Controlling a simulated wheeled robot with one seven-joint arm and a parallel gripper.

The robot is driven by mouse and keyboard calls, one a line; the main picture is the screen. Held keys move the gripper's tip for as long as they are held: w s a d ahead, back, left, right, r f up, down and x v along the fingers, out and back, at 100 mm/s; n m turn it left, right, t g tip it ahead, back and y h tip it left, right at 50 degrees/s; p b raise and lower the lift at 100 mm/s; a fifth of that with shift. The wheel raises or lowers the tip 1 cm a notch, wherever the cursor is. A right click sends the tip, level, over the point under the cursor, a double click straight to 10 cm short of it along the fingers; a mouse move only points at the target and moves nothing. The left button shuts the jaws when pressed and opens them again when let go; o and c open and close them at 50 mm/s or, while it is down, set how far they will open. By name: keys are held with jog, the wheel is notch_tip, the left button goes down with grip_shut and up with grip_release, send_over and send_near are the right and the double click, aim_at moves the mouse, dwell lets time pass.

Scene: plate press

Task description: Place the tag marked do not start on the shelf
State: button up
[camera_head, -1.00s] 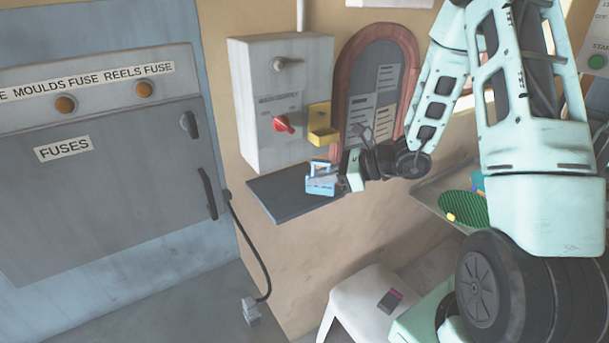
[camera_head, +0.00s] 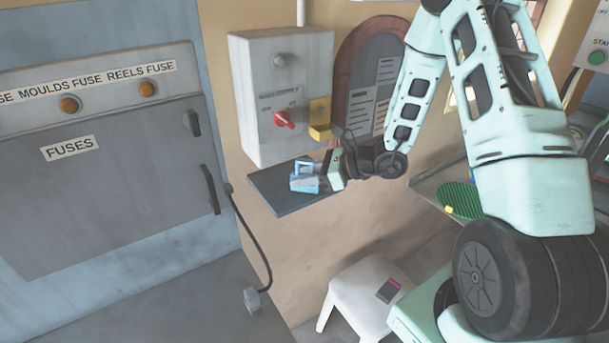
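A light blue and white piece (camera_head: 304,184) with a loop-like top, which I take for the tag, is at the end of my gripper (camera_head: 328,178). Its marking is too small to read. My gripper appears shut on its right side; the fingertips are partly hidden. The tag is over the dark grey shelf (camera_head: 272,198), near its middle. I cannot tell whether it touches the shelf or is just above it. The left end of the shelf is bare.
A grey switch box (camera_head: 262,75) with a red knob (camera_head: 284,119) and a yellow holder (camera_head: 320,112) is above the shelf. An arched board (camera_head: 352,75) is behind my arm. A white stool (camera_head: 355,300) stands below. A cable (camera_head: 255,245) hangs at left.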

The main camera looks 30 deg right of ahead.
jog(key=shift+r, duration=0.1)
jog(key=shift+r+p, duration=0.2)
jog(key=shift+p, duration=0.1)
jog(key=b+v, duration=0.3)
jog(key=v, duration=0.9)
jog(key=s+a+r+n+g, duration=0.1)
jog(key=s+a+n+g, duration=0.35)
jog(key=a+n, duration=0.4)
jog(key=s+a+n+g, duration=0.4)
jog(key=a+n+g, duration=0.15)
jog(key=a, duration=0.55)
jog(key=s+a+n+h, duration=0.4)
jog(key=s+n, duration=0.2)
jog(key=n, duration=0.4)
jog(key=s+a+r+n+h, duration=0.1)
jog(key=s+a+n+h, duration=0.3)
jog(key=n, duration=0.6)
jog(key=shift+s+a+r+n+h, duration=0.3)
jog(key=shift+s+n+h, duration=0.15)
jog(key=shift+s, duration=0.7)
jog(key=shift+d, duration=0.1)
